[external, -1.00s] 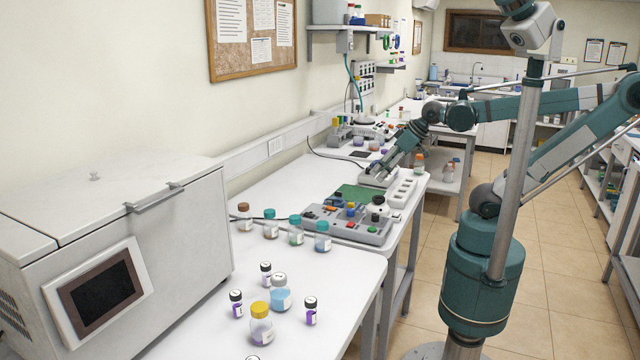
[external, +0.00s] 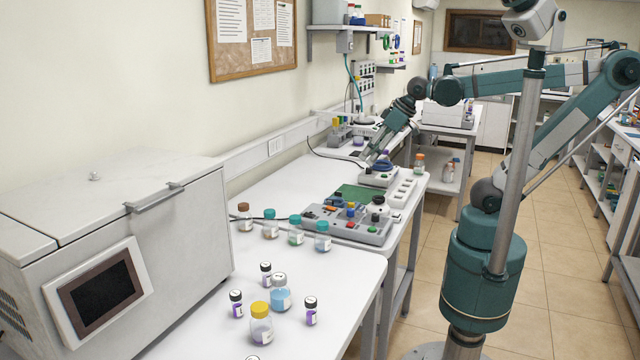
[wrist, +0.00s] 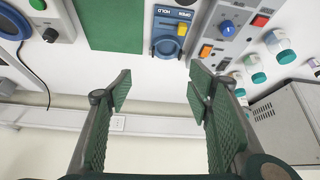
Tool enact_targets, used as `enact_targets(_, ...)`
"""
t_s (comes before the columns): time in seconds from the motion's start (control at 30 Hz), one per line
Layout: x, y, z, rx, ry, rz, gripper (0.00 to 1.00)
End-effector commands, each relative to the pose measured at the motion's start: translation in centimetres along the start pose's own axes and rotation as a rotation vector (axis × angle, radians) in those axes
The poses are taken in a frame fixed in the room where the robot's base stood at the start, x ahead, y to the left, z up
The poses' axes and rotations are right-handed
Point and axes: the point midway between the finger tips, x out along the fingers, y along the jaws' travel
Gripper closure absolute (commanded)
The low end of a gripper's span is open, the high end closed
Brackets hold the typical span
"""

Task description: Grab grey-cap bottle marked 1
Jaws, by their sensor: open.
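A grey-capped bottle (external: 280,293) with pale blue contents stands upright on the near white bench in the external view. Any number on it is too small to read. A yellow-capped bottle (external: 261,325) is close in front of it, and small dark-capped vials stand around it. My gripper (external: 372,155) is over the far bench, well behind and to the right of the grey-capped bottle. In the wrist view my gripper (wrist: 158,82) is open, with nothing between its fingers. The grey-capped bottle cannot be made out in the wrist view.
Teal-capped bottles (external: 295,232) and a brown-capped bottle (external: 244,218) stand behind the grey-capped one. A control panel (external: 345,224) lies between them and my gripper. A large grey machine (external: 190,230) stands at left. The near bench's right side is clear.

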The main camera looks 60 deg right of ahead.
Motion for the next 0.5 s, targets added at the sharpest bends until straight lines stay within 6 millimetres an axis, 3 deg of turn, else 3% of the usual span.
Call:
enact_targets(0.1, -0.5, -1.8, -2.3, -0.04, -0.022, -0.021, 0.49)
enact_targets(0.5, -0.3, -8.3, -8.2, -0.175, -0.099, -0.083, 0.49)
